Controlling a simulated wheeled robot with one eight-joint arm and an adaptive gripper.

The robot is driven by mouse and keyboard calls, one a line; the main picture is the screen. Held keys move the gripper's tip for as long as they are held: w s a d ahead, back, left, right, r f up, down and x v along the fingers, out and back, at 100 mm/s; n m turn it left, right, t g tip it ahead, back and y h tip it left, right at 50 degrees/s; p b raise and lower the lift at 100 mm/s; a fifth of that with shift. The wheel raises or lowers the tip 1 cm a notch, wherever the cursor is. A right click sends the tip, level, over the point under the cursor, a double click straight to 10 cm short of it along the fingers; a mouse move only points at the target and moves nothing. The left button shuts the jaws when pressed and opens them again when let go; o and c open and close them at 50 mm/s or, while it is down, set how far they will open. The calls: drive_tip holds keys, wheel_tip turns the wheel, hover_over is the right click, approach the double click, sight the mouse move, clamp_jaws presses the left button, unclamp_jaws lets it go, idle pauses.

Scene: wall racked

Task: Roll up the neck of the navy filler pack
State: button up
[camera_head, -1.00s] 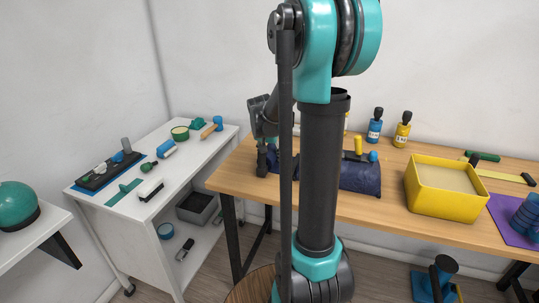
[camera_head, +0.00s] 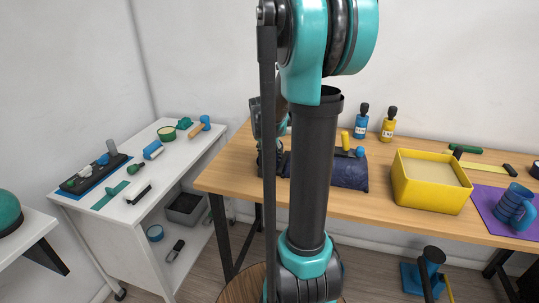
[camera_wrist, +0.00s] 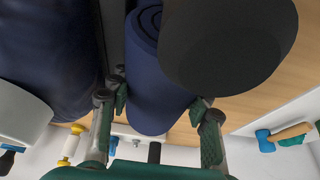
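The navy filler pack (camera_head: 349,174) lies on the wooden table, its middle hidden behind my arm in the head view. In the wrist view a large navy body (camera_wrist: 45,60) fills the upper left. Beside it a navy roll (camera_wrist: 152,95), with a spiral showing at its upper end, looks like the rolled neck. My gripper (camera_wrist: 160,98) has one finger on each side of this roll, and both appear to press against it. In the head view my gripper (camera_head: 266,158) is at the pack's left end, partly hidden by my arm.
A yellow bin (camera_head: 432,198) stands right of the pack. A blue bottle (camera_head: 361,124) and a yellow bottle (camera_head: 388,127) stand behind it. A purple mat (camera_head: 484,205) lies at the right. A white trolley (camera_head: 182,177) with tools stands left, across a gap.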

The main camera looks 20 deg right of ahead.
drive_tip(key=o, duration=0.4)
drive_tip(key=shift+d, duration=0.1)
drive_tip(key=shift+o, duration=0.2)
